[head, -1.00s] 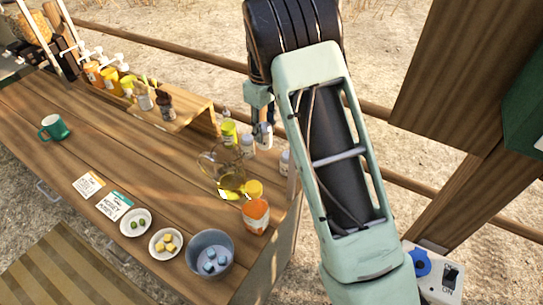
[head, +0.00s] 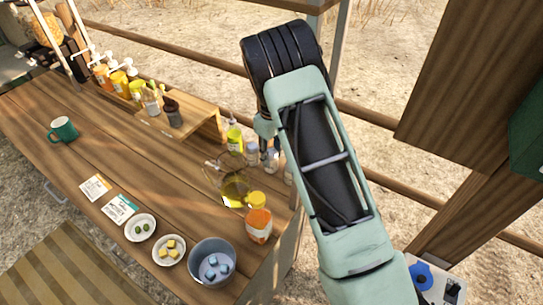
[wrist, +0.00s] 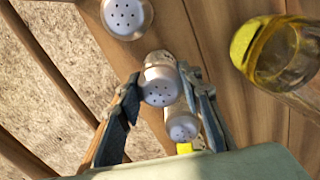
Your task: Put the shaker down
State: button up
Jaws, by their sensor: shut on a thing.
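My gripper (wrist: 163,88) is shut on a shaker (wrist: 160,80) with a pale, holed metal cap, which stands between its fingertips in the wrist view. In the head view the held shaker (head: 271,160) shows low beside the counter's right end, partly covered by my gripper (head: 268,142). I cannot tell whether its base touches the wooden counter (head: 100,140). A similar shaker (wrist: 127,15) stands beyond it in the wrist view, and another (wrist: 182,124) shows between the fingers, nearer my palm.
A glass jug (head: 233,185) of yellow liquid and an orange bottle with a yellow cap (head: 258,222) stand close by. A yellow-green bottle (head: 234,136) is behind. A grey bowl (head: 212,264), small dishes, cards and a green mug (head: 62,129) lie further left.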

jog(key=shift+f, duration=0.55)
jog(key=shift+f, duration=0.15)
jog(key=o, duration=1.2)
jog(key=shift+r+b, duration=0.8)
jog(key=shift+r, duration=3.15)
